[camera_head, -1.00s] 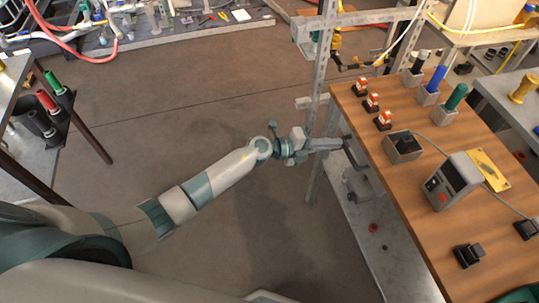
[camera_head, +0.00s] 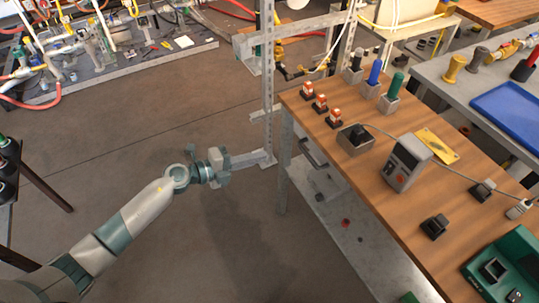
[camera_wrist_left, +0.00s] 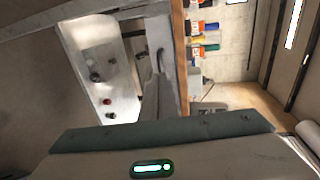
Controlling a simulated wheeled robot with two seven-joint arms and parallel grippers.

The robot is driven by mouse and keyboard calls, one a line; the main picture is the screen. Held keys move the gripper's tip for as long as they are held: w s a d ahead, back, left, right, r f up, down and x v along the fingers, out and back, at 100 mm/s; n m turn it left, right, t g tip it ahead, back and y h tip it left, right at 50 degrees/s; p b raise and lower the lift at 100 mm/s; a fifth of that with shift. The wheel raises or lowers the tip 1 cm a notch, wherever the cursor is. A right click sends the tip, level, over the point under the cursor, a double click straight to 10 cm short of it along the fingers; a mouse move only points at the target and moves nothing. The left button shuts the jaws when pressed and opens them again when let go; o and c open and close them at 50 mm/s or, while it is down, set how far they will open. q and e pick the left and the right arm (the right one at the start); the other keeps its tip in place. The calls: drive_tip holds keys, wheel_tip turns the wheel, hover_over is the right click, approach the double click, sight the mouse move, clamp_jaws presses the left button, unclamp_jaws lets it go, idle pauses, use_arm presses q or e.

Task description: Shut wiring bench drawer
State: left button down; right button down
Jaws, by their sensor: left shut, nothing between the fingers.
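The wiring bench (camera_head: 400,205) has a wood top and stands at the right in the head view. Its drawer shows under the left edge as a dark bar handle (camera_head: 313,153). In the wrist view the handle (camera_wrist_left: 161,57) is near the bench edge. The drawer front looks close to the bench edge, but its exact gap is hard to see from above. My left gripper (camera_head: 266,157) is shut and empty, left of the handle and apart from it. Its fingers (camera_wrist_left: 156,85) point toward the bench in the wrist view. My right gripper is not in view.
A metal upright (camera_head: 267,75) stands beyond my left gripper. A lower metal shelf (camera_head: 340,235) lies under the bench. Orange-and-white parts, a grey meter (camera_head: 402,165) and coloured-handled tools stand on top.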

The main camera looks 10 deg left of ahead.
use_arm(q)
drive_tip(key=shift+v, duration=1)
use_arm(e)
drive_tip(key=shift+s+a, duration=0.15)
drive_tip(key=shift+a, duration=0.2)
